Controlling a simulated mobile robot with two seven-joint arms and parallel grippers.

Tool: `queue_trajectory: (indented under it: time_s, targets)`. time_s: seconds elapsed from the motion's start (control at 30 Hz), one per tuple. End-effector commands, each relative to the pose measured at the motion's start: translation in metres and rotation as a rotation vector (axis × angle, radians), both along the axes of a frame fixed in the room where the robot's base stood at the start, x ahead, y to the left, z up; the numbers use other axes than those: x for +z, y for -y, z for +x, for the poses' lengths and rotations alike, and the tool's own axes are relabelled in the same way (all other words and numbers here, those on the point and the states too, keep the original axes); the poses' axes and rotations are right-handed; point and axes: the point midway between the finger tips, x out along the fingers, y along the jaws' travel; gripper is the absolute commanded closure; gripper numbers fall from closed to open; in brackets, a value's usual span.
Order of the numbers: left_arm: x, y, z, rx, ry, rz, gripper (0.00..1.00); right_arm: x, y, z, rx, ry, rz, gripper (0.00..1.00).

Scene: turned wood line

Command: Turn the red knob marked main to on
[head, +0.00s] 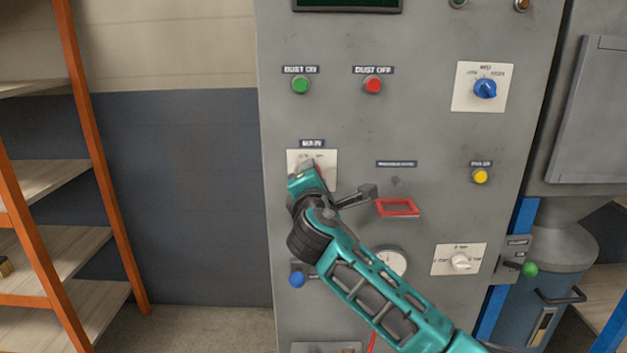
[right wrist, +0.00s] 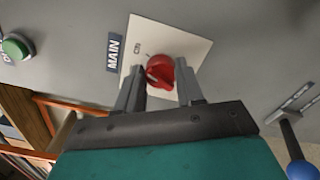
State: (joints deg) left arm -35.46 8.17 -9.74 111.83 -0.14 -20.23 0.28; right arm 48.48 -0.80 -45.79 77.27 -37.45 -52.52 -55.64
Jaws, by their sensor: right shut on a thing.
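The red knob (right wrist: 160,72) sits on a white plate (right wrist: 190,48) beside the MAIN label (right wrist: 114,53) in the right wrist view. My right gripper (right wrist: 161,75) is shut on the knob, one finger on each side of it. In the head view, the plate (head: 327,158) shows under the MAIN label (head: 312,143), and my right gripper (head: 313,172) covers most of the knob. An ON mark shows on the plate; I cannot tell exactly where the knob points. My left gripper is not in view.
The grey panel also carries a green button (head: 300,85), a red button (head: 372,86), a blue knob (head: 485,89), a yellow button (head: 480,176) and a white knob (head: 461,261). A red frame (head: 398,207) is near my right arm. Orange shelving (head: 100,170) stands left.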

Motion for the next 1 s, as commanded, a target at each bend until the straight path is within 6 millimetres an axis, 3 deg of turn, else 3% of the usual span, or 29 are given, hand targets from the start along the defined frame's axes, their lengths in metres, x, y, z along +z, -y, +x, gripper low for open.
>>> queue_trajectory:
  time_s: [0.3,0.8,0.83,1.0]
  targets:
    - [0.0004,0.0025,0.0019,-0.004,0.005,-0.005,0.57,-0.0020,0.0001,-0.0002,0.000,-0.002,0.112,0.93]
    - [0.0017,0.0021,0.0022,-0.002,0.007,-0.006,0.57,-0.0017,-0.0001,-0.0003,0.001,-0.003,0.131,0.93]
    - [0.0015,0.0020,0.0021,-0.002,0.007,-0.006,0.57,-0.0016,-0.0002,-0.0003,0.001,-0.003,0.131,0.62]
    - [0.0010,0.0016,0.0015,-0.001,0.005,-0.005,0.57,-0.0012,-0.0002,-0.0002,0.000,-0.001,0.130,0.45]
